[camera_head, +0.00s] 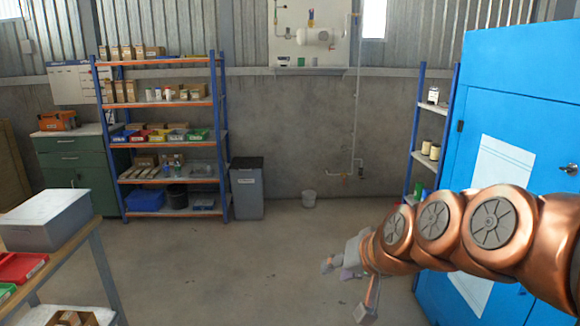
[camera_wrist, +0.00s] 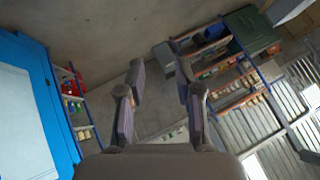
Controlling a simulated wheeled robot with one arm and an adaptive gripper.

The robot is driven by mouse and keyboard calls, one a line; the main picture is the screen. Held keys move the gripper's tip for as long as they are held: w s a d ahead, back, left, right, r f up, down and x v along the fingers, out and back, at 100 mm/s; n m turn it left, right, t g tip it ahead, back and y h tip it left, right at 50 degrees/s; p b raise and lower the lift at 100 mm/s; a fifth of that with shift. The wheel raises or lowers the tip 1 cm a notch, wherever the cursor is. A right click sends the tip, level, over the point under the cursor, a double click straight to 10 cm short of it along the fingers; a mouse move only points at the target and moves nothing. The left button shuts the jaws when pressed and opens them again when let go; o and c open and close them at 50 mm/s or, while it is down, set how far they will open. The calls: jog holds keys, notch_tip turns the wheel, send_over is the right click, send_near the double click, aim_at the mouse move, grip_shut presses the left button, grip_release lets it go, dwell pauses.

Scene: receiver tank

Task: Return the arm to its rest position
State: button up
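My copper-coloured arm reaches in from the right edge of the head view, in front of the blue cabinet. My gripper (camera_head: 345,268) is at its far end, over the open floor and left of the cabinet. In the wrist view my gripper (camera_wrist: 157,62) shows two grey fingers standing apart with nothing between them. The white receiver tank (camera_head: 316,37) is on a pale wall panel (camera_head: 296,57) at the back, far from my gripper.
The blue cabinet (camera_head: 520,85) stands close beside my arm. A narrow shelf (camera_head: 432,104) is behind it. A table with a grey box (camera_head: 45,220) is left. Mid-floor is clear.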

jog(key=s+d+f+g+h, duration=0.1)
jog(key=s+d+f+g, duration=0.2)
jog(key=s, duration=0.6)
jog(key=s+d+f+n+g+h, duration=0.1)
jog(key=s+d+f+g+h, duration=0.1)
jog(key=s+f, duration=0.3)
jog(key=s+d+f+g+h, duration=0.1)
jog(key=s+d+f+g, duration=0.2)
jog(key=s, duration=1.1)
jog(key=shift+d+f+g, duration=0.4)
jog(key=shift+f+g, duration=0.2)
jog(key=shift+f, duration=0.15)
jog(key=shift+s+d, duration=0.1)
jog(key=shift+d, duration=0.05)
